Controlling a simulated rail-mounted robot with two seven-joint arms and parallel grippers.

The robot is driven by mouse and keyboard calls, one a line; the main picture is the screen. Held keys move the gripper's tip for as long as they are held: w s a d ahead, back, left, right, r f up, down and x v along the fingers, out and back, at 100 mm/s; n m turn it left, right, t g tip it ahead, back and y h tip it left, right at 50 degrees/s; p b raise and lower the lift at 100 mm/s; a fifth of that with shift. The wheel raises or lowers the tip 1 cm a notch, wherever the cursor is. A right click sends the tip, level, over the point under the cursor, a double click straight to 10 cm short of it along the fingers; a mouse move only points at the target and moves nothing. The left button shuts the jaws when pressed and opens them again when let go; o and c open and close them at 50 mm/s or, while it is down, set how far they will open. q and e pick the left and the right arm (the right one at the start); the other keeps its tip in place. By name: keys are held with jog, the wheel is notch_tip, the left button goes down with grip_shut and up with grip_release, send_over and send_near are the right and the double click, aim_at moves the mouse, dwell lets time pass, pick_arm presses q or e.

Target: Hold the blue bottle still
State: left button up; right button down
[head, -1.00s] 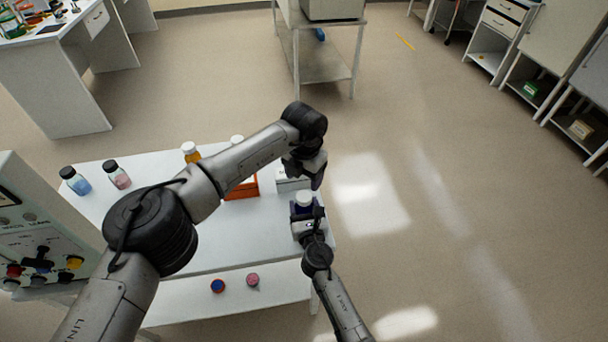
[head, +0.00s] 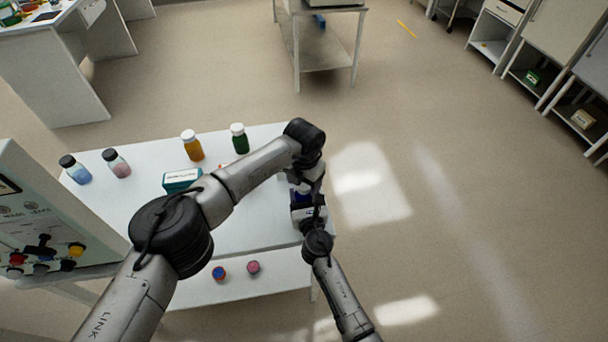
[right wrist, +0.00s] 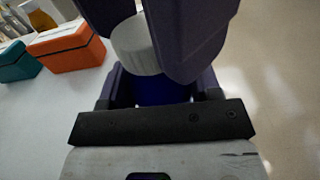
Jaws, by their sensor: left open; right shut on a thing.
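The dark blue bottle (right wrist: 160,92) with a ribbed white cap (right wrist: 136,45) stands at the table's right end. My right gripper (head: 306,211) is shut on its body from the front; its fingers also show in the right wrist view. My left gripper (head: 307,181) is above the bottle, open, its dark fingers on either side of the cap. I cannot tell whether either finger touches the cap. In the head view the two grippers hide most of the bottle, leaving a bit of blue (head: 302,197).
On the white table (head: 262,232) stand a teal box (head: 181,179), an orange box (right wrist: 68,48), an amber bottle (head: 192,147), a green bottle (head: 239,140), a light blue bottle (head: 75,171) and a pink bottle (head: 117,165). A control panel (head: 45,220) is at left. Floor is clear at right.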

pick_arm(q)
jog(key=shift+f, duration=0.25)
jog(key=c, duration=0.9)
jog(key=o, duration=1.1)
notch_tip(320, 180, up, 12)
jog(key=shift+r, duration=0.1)
pick_arm(e)
jog(key=shift+c, duration=1.2)
grip_release()
